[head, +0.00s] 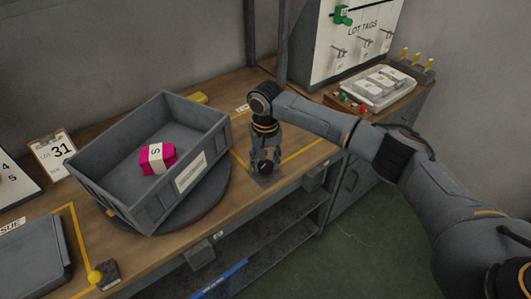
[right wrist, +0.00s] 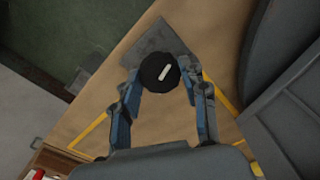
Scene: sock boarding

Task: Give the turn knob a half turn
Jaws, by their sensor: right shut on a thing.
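The turn knob is a round black knob (head: 265,168) with a white pointer line, on a dark grey plate near the front edge of the wooden bench. In the right wrist view the knob (right wrist: 160,73) shows from above, its white line slanting up to the right. My right gripper (head: 264,160) points down over it from above. Its two fingers (right wrist: 160,80) are shut on the knob, one on each side. The fingers partly hide the knob in the head view. My left gripper is in neither view.
A grey bin (head: 85,178) with a pink banded bundle (head: 157,158) stands on a round dark turntable (head: 215,192) left of the knob. A yellow-topped post (head: 95,277) is at the front left. A lot-tag board (head: 365,18) and white tray (head: 355,95) are behind right.

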